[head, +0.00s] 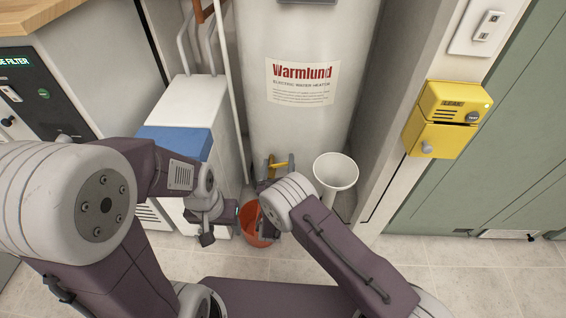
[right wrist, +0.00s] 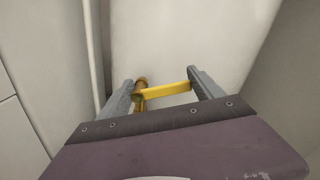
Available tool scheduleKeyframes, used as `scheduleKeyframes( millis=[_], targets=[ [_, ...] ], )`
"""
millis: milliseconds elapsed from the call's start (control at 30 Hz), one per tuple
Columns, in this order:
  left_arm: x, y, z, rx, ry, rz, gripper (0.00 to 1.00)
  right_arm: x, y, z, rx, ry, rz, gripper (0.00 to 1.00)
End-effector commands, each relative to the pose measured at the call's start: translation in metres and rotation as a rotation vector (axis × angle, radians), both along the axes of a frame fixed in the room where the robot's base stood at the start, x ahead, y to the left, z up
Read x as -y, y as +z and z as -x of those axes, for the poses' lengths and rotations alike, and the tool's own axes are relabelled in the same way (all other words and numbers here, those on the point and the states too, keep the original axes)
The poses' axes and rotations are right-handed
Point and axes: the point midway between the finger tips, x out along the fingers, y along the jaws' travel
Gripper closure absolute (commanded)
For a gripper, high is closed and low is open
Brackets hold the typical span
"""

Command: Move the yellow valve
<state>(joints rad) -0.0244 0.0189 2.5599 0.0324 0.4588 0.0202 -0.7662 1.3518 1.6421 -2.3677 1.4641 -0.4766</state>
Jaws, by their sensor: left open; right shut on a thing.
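The yellow valve (head: 278,165) is low on the front of the white water heater (head: 290,125). In the right wrist view its yellow lever (right wrist: 168,91) spans the space between my fingers, with a brass-coloured stem at the left finger. My right gripper (head: 277,168) is shut on the valve, and its fingers also show in the right wrist view (right wrist: 163,92). My left gripper (head: 222,226) is open and empty, low in front of the white box, beside the orange bucket (head: 247,219). The bucket stands below the valve, partly hidden by my right arm.
A white funnel-topped pipe (head: 336,171) stands right of the heater. A yellow leak alarm (head: 446,120) is on the right wall. A thin white pipe (head: 231,90) runs down beside the heater.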

Motion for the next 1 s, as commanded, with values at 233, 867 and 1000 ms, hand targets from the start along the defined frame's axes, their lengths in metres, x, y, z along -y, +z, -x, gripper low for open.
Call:
scheduleKeyframes(
  millis=[233,867,1000],
  targets=[
    [0.000,0.000,0.000,0.000,0.000,0.000,0.44,-0.001,0.000,0.000,0.000,0.002,0.013,0.97],
    [0.000,0.025,0.000,0.000,0.000,0.000,0.44,-0.002,0.006,0.031,-0.003,0.007,0.015,0.03],
    [0.000,0.042,0.000,0.000,0.000,0.000,0.44,-0.002,0.005,0.063,-0.003,0.007,0.015,0.03]
  ],
)
